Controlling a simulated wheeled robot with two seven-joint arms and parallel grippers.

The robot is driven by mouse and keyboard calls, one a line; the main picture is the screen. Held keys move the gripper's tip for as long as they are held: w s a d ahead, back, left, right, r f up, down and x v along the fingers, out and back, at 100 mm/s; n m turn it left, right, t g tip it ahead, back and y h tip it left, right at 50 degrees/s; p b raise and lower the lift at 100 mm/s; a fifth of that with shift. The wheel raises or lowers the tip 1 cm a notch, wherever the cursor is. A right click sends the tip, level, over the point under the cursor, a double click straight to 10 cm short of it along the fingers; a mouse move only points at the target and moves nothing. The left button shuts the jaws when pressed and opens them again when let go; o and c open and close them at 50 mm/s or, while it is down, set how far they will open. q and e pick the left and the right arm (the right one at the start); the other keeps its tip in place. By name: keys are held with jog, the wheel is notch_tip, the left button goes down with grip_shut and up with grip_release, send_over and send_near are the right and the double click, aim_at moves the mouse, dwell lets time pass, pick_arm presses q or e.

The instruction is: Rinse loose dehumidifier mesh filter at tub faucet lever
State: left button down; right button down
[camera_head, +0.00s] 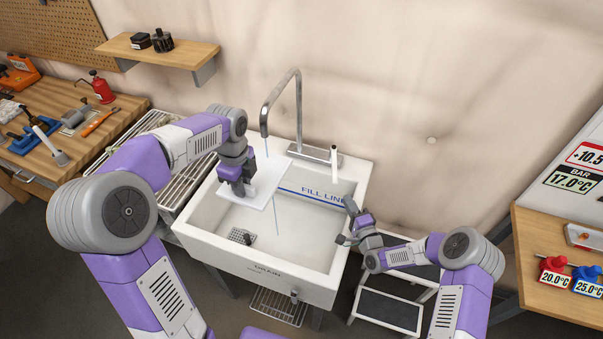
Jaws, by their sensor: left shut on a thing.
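The mesh filter (268,178), a flat white panel, is held over the left part of the white tub (320,256). My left gripper (240,187) is shut on its left side; the arm hides part of it. The faucet (297,100) arches above the tub, its spout over the filter. The white faucet lever (334,160) stands upright right of the spout base. My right gripper (346,223) is open and empty at the tub's right rim, below the lever.
A drain (243,238) lies in the tub floor. A wire rack (172,172) and tool bench (75,140) stand left. A step stool (388,307) is right of the tub. A wooden table (535,240) with red and blue items is far right. A shelf (160,50) hangs above.

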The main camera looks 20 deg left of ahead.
aim_at(334, 164)
jog(key=w+n, duration=0.1)
jog(key=w, duration=0.1)
jog(key=w+d+n+g+h, duration=0.1)
jog(key=w, duration=0.1)
jog(key=w+f+n+g+h, duration=0.1)
jog(key=w, duration=0.1)
jog(key=shift+d+n, duration=0.25)
jog(key=shift+n, duration=0.05)
jog(key=w+d+n+g, duration=0.1)
jog(key=w+n+g+h, duration=0.1)
jog(key=w+d+r+n+g+h, duration=0.1)
jog(key=w, duration=0.1)
jog(key=shift+w+d+n, duration=0.1)
jog(key=shift+d+n, duration=0.2)
jog(key=shift+d, duration=0.05)
notch_tip(334, 164, up, 10)
jog(key=s+d+n+g, duration=0.2)
jog(key=s+n+g, duration=0.1)
jog(key=n+g, duration=0.45)
jog(key=w+a+f, duration=0.2)
jog(key=a+f, duration=0.6)
jog(key=a, duration=0.1)
jog(key=shift+a+t, duration=0.2)
jog(key=shift+t, duration=0.25)
jog(key=shift+a+r, duration=0.1)
